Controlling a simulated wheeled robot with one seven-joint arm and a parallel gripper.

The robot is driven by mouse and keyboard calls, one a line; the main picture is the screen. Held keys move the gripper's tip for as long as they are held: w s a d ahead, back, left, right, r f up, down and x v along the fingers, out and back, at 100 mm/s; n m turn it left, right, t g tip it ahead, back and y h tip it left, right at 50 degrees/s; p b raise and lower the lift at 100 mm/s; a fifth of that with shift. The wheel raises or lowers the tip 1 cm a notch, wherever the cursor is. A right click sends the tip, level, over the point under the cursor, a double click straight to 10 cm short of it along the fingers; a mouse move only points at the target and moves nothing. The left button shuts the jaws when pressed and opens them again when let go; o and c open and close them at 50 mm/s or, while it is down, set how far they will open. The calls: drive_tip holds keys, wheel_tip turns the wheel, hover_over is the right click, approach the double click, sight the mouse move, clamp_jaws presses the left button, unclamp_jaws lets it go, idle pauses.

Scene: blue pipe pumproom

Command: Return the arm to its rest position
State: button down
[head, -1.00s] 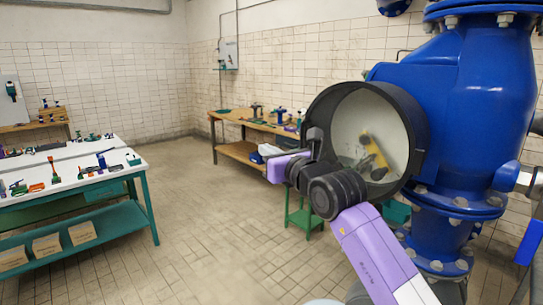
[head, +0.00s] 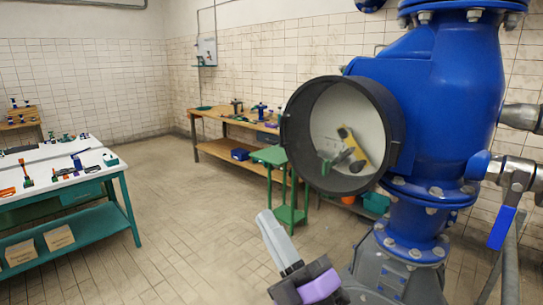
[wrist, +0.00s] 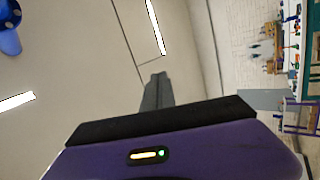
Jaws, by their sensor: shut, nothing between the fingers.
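My gripper (head: 266,217) shows at the bottom centre of the head view, with its grey fingers pointing up and slightly left. Its purple and black body is behind them at the picture's lower edge. In the wrist view the dark fingers (wrist: 155,82) are together, with nothing between them. Past them are the pale ceiling and bright strip lights, so the wrist camera looks upward. Most of my arm is out of the head view.
The large blue pipe (head: 440,105) stands at the right, with its round dark-rimmed opening (head: 392,130) holding a yellow and a green item. A green stand (head: 292,215) is below it. The white-topped table (head: 62,172) is at the left. The tiled floor between is clear.

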drive_tip(key=s+d+f+m+h, duration=1.35)
drive_tip(key=s+f+m, duration=0.25)
drive_tip(key=s+m, duration=0.3)
drive_tip(key=s+d+f+m+g, duration=0.2)
drive_tip(key=s+d+f, duration=0.1)
drive_tip(key=s, duration=0.7)
drive_tip(key=s+d+f+m+g+h, duration=0.1)
drive_tip(key=s+d+f+m+g, duration=0.1)
drive_tip(key=s+f, duration=0.4)
drive_tip(key=s+d+g, duration=0.1)
drive_tip(key=s+d, duration=0.1)
drive_tip(key=s, duration=0.2)
drive_tip(key=shift+g, duration=0.3)
